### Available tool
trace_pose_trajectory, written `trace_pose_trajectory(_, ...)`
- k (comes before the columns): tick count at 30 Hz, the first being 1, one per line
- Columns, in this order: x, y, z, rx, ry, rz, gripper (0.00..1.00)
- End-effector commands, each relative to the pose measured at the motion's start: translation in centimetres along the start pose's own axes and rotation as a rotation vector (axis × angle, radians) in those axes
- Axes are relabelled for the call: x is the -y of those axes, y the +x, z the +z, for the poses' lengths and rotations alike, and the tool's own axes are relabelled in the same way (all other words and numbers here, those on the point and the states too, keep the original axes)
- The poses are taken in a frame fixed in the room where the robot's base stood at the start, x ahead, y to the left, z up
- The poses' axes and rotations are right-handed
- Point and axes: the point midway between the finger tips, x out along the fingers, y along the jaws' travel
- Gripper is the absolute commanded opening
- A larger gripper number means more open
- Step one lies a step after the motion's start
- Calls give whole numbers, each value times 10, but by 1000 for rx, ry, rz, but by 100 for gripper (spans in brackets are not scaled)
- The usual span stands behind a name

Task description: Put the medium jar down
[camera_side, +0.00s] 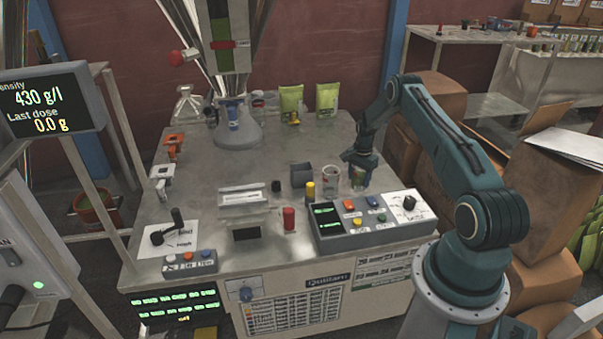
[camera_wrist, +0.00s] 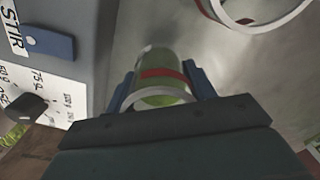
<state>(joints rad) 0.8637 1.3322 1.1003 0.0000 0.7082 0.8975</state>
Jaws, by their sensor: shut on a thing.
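My gripper (camera_side: 358,160) is at the right part of the metal table, its jaws shut on a jar (camera_side: 359,178) with green contents. In the wrist view the jar (camera_wrist: 162,84) sits between the two blue fingers of my gripper (camera_wrist: 162,88), with a red band and a pale rim. In the side view the jar appears upright and low at the table top; I cannot tell whether its base touches. A second, clear jar (camera_side: 331,178) stands just left of it, and its rim (camera_wrist: 255,14) shows at the top of the wrist view.
The control box (camera_side: 375,220) with buttons and a knob is close in front of the held jar. A dark square cup (camera_side: 302,175), a yellow cylinder (camera_side: 310,191) and a red cylinder (camera_side: 289,218) stand to the left. Green pouches (camera_side: 327,99) stand at the back. The table behind the jars is clear.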

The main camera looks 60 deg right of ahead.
Motion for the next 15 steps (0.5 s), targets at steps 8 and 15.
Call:
trace_pose_trajectory(8,-1,26,1,1,0,2,29)
trace_pose_trajectory(15,0,42,0,0,0,0,29)
